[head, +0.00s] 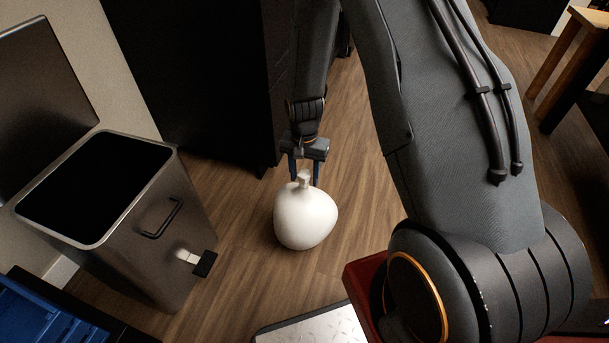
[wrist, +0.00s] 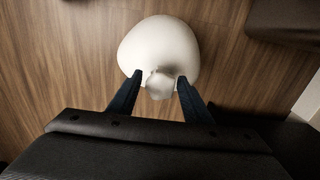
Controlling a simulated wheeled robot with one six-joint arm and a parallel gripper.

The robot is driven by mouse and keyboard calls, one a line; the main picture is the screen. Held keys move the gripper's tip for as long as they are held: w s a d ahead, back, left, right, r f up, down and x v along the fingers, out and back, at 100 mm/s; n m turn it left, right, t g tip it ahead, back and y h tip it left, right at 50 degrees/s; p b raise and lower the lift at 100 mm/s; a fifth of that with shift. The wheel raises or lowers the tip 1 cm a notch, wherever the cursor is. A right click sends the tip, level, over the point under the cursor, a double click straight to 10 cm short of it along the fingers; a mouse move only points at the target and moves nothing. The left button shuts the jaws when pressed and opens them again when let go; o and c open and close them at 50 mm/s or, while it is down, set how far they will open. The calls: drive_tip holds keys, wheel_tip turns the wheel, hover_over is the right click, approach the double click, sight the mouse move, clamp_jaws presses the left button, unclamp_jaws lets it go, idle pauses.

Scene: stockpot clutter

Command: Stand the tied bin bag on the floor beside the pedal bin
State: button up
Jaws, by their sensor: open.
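The white tied bin bag (head: 305,218) stands upright on the wood floor, to the right of the pedal bin and apart from it. Its knotted neck points up. The steel pedal bin (head: 150,235) stands at the left with its lid up and a dark, empty-looking inside. My gripper (head: 304,181) is at the top of the bag, its two blue fingers open on either side of the neck. In the wrist view, the fingers (wrist: 160,80) flank the neck with gaps, and the bag (wrist: 158,42) lies beyond them.
A dark cabinet (head: 215,80) stands behind the bin and bag. A blue crate (head: 45,315) is at the lower left. A wooden table or stool (head: 565,55) is at the upper right. The floor (head: 240,225) between bin and bag is clear.

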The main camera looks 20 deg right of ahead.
wheel_tip(320, 180, up, 12)
drive_tip(key=p, duration=0.3)
drive_tip(key=s+a+r+n, duration=0.3)
drive_tip(key=s+a+r, duration=0.1)
drive_tip(key=r, duration=0.3)
drive_tip(key=s+a+r+n, duration=0.2)
drive_tip(key=s+a+r, duration=0.25)
drive_tip(key=r, duration=0.25)
drive_tip(key=s+a+r+n, duration=0.1)
drive_tip(key=s+r+n, duration=0.2)
drive_tip(key=s, duration=0.5)
drive_tip(key=s+a+r+n, duration=0.2)
drive_tip(key=s+r+n, duration=0.1)
drive_tip(key=s+r, duration=0.3)
drive_tip(key=s, duration=0.2)
drive_tip(key=shift+s+a+r+y, duration=0.25)
drive_tip(key=shift+s+r+y, duration=0.05)
drive_tip(key=d+r+m+p, duration=0.3)
drive_tip(key=d+r+p, duration=0.8)
drive_tip(key=p, duration=1.1)
drive_tip(key=shift+s+d+r+m, duration=0.2)
drive_tip(key=shift+d+r+m, duration=0.15)
drive_tip(key=shift+r, duration=1.2)
